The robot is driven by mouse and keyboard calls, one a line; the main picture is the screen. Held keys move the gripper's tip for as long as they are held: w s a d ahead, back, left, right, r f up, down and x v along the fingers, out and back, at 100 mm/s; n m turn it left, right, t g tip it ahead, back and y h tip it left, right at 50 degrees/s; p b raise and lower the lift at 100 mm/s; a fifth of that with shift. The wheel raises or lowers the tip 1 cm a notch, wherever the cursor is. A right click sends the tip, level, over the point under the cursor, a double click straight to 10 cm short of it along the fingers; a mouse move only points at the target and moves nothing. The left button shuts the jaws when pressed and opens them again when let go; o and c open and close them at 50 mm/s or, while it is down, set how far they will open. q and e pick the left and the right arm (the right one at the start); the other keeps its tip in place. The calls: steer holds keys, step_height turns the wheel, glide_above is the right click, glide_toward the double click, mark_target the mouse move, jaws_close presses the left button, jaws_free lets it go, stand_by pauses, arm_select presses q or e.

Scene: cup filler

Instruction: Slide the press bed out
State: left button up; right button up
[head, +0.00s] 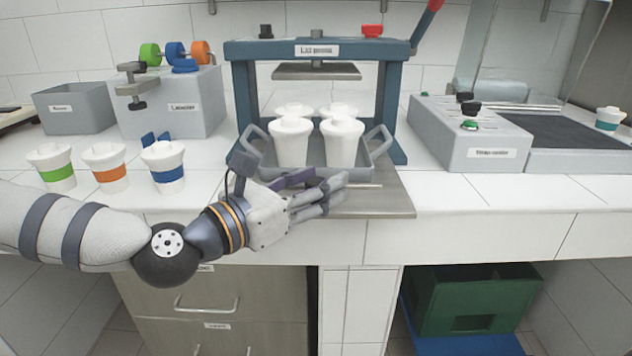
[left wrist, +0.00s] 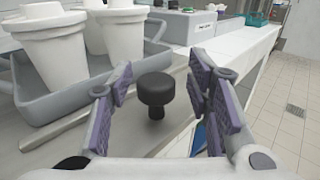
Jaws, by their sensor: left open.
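The press bed (head: 392,200) is a flat grey metal plate under the blue lid press (head: 243,90). Its front edge lies near the counter's front edge. A grey tray (head: 381,146) with several white cups (head: 341,145) stands on it. In the left wrist view, a black round knob (left wrist: 156,90) stands on the bed (left wrist: 75,140), between my left gripper's fingers (left wrist: 160,98). The gripper is open, with a gap on both sides of the knob. In the head view my left gripper (head: 325,190) is in front of the tray and hides the knob. My right gripper is out of view.
Three cups with green (head: 58,172), orange (head: 110,175) and blue (head: 168,174) bands stand left of the press. A grey control box (head: 468,145) and dark conveyor belt (head: 575,130) are at right. A green crate (head: 470,300) is below the counter.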

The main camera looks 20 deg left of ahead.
arm_select(q)
steer(key=v, duration=0.7)
steer(key=shift+s, duration=0.25)
steer(key=shift+a, duration=0.15)
